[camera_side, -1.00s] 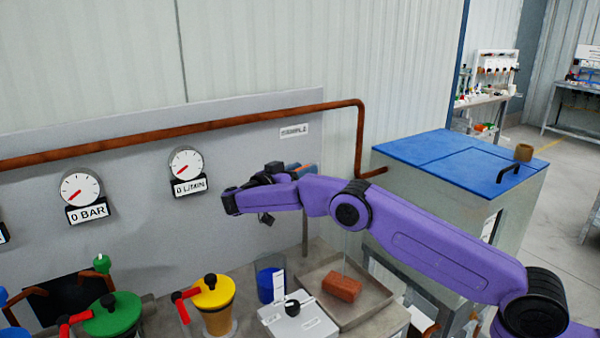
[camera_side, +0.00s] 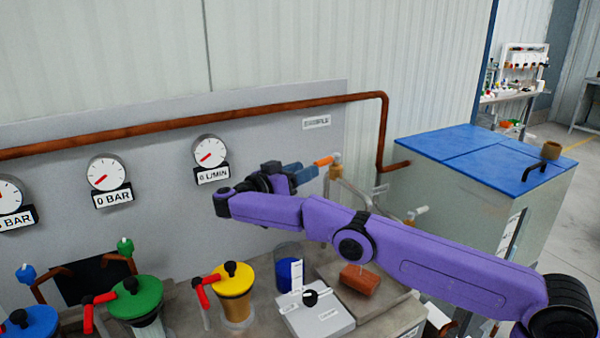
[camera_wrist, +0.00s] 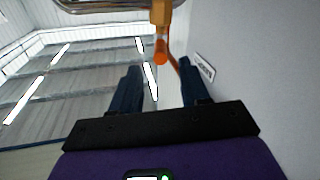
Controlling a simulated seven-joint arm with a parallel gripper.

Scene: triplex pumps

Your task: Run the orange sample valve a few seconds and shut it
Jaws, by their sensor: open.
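The orange sample valve handle (camera_side: 323,161) sits on a brass-coloured fitting (camera_side: 336,168) below the SAMPLE label. My gripper (camera_side: 312,172) is just left of the handle in the side view, its blue fingers pointing at it. In the wrist view, the orange handle (camera_wrist: 160,50) hangs from the brass fitting (camera_wrist: 161,14), ahead of and between the lines of the two fingers. My gripper (camera_wrist: 158,66) is open and holds nothing. The handle appears just beyond the fingertips; the exact gap is unclear.
The grey panel (camera_side: 260,140) stands close beside the gripper. Below are a blue-filled container (camera_side: 287,270), a brick (camera_side: 360,279) in a tray and a white box (camera_side: 317,315). A L/MIN gauge (camera_side: 208,152) is on the panel. A blue-topped tank (camera_side: 470,155) stands right.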

